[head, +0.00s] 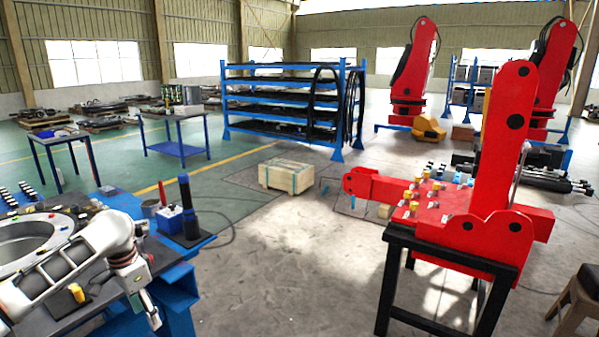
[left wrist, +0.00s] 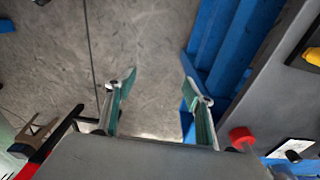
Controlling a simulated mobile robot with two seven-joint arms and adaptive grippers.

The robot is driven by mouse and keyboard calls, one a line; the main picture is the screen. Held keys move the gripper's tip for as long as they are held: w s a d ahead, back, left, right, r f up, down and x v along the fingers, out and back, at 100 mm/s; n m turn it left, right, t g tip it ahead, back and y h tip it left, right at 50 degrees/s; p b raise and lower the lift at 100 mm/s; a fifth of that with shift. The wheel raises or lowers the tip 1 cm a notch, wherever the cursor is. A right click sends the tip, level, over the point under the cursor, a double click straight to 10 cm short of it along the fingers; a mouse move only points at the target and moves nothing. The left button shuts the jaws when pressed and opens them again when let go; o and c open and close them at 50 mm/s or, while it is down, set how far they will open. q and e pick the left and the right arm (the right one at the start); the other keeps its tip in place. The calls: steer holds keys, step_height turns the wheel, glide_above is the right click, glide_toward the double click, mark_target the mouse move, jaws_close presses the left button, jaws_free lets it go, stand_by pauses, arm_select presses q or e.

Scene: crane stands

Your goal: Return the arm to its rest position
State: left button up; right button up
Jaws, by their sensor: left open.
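My left arm comes in from the left in the head view, over the grey-topped blue workbench (head: 178,262). My left gripper (head: 154,312) hangs fingers down at the bench's right edge. In the left wrist view its two fingers (left wrist: 158,90) stand wide apart, with bare floor and a blue bench part seen beyond them. Nothing is between the fingers. My right gripper is in neither view.
A large ring (head: 40,240) and a blue box with a dark upright cylinder (head: 188,205) are on the bench. A red crane part on a black stand (head: 455,262) is at the right. A wooden crate (head: 288,176) sits on the floor. The floor between is clear.

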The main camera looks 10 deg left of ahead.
arm_select(q)
steer(key=s+d+f+t+h, duration=0.1)
steer(key=s+d+f, duration=0.1)
steer(key=d+f, duration=0.55)
steer(key=s+d+f+t+h, duration=0.1)
steer(key=s+d+f, duration=0.1)
steer(key=d+f, duration=0.5)
steer(key=s+d+f+n+t+h, duration=0.1)
steer(key=s+d+f+t, duration=0.4)
steer(key=s+d+f, duration=0.5)
steer(key=shift+s+d+f, duration=0.15)
steer(key=shift+s+d, duration=0.25)
steer(key=shift+s, duration=0.75)
steer(key=s+t, duration=0.1)
steer(key=s, duration=0.2)
steer(key=s+a+r+y, duration=0.1)
steer(key=s, duration=0.2)
steer(key=s+a+t, duration=0.1)
steer(key=s, duration=0.2)
steer(key=shift+r+n+t, duration=0.3)
steer(key=shift+n, duration=0.1)
steer(key=shift+c, duration=0.4)
steer(key=shift+s+a+r+y, duration=0.15)
steer(key=shift+s+y, duration=0.05)
steer(key=shift+y, duration=0.1)
steer(key=c, duration=0.5)
steer(key=shift+w, duration=0.1)
steer(key=shift+c, duration=0.7)
